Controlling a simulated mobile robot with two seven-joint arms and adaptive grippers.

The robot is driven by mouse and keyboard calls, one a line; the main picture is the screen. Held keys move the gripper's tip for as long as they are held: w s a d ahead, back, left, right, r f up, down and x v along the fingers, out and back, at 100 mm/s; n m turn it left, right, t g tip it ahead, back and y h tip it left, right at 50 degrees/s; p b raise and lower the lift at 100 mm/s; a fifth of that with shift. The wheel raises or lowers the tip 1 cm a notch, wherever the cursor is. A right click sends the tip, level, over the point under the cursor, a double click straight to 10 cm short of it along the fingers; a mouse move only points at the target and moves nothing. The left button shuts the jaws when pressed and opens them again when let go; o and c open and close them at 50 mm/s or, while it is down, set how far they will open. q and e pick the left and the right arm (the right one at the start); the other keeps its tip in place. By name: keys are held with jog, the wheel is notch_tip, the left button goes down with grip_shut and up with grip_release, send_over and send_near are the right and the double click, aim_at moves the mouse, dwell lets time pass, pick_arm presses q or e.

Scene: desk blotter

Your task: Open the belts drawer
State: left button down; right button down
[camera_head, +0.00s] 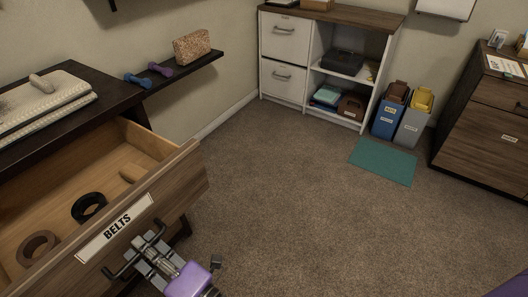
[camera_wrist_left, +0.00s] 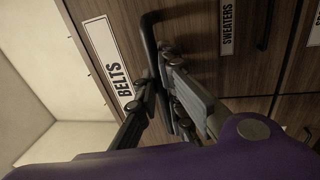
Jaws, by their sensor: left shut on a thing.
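The belts drawer (camera_head: 176,176) stands pulled out at the left of the head view, with its white BELTS label on the front. Rolled belts lie inside it: a black one (camera_head: 89,207), a brown one (camera_head: 38,248) and a tan one (camera_head: 131,173). My left gripper (camera_head: 148,252) is at the drawer front, just below the label, shut on the dark bar handle (camera_head: 116,272). In the left wrist view the fingers (camera_wrist_left: 165,80) are at the handle (camera_wrist_left: 148,45) beside the BELTS label (camera_wrist_left: 110,62). My right gripper is not in view.
A dark dresser top (camera_head: 115,95) holds folded cloth. A white cabinet (camera_head: 285,60), two bins (camera_head: 390,115) and a teal mat (camera_head: 382,161) stand farther back. The carpet (camera_head: 290,200) in the middle is clear.

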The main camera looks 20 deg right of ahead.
pick_arm(q)
jog(key=shift+r+v, duration=0.2)
jog(key=shift+v, duration=0.8)
jog(key=shift+r+v, duration=0.15)
jog(key=shift+v, duration=0.8)
jog(key=shift+r+v, duration=0.2)
jog(key=shift+v, duration=0.8)
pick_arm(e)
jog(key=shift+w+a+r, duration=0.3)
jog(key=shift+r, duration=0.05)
pick_arm(q)
jog(key=shift+d, duration=0.1)
jog(key=c, duration=1.8)
grip_release()
jog(key=shift+c, duration=0.2)
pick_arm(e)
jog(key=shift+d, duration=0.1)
pick_arm(q)
jog(key=v, duration=0.7)
jog(key=shift+s, duration=0.3)
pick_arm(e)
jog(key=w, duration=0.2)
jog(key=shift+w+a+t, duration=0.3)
pick_arm(q)
jog(key=shift+d, duration=0.15)
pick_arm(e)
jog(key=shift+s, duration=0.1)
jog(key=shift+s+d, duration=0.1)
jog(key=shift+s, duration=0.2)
